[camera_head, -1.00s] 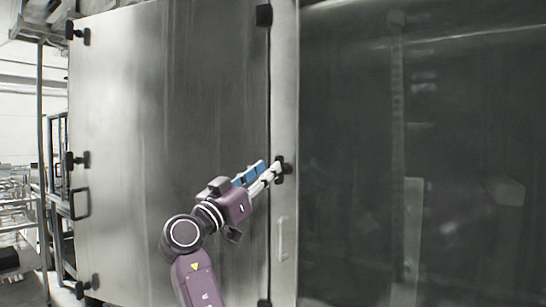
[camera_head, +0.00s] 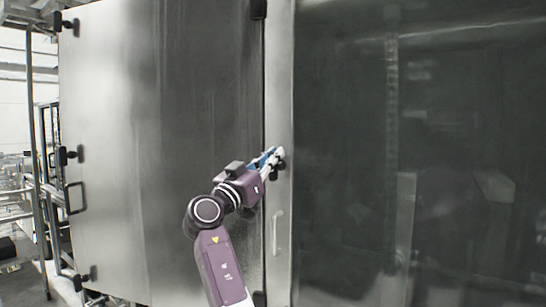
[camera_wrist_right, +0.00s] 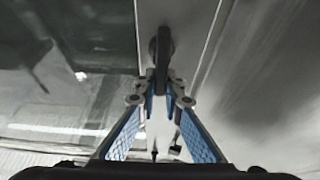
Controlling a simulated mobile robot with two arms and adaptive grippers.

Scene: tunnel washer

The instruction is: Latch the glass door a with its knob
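Glass door a (camera_head: 450,120) fills the right of the head view, with a steel edge strip (camera_head: 281,70) along its left side. It looks flush with the steel panel beside it. Its black knob shows at the strip in the wrist view (camera_wrist_right: 160,50), elongated and lying along the strip; in the head view it is mostly hidden behind the fingers. My right gripper (camera_head: 276,158) is at the knob. In the wrist view its blue-padded fingers (camera_wrist_right: 161,95) converge closely on the knob's near end, which sits between the tips. My left gripper is not in view.
A large steel panel (camera_head: 160,90) stands left of the strip, with black latches (camera_head: 66,155) and a handle (camera_head: 75,198) on its left edge. A pale bar handle (camera_head: 278,232) is below the knob. Metal frames (camera_head: 35,150) stand at far left.

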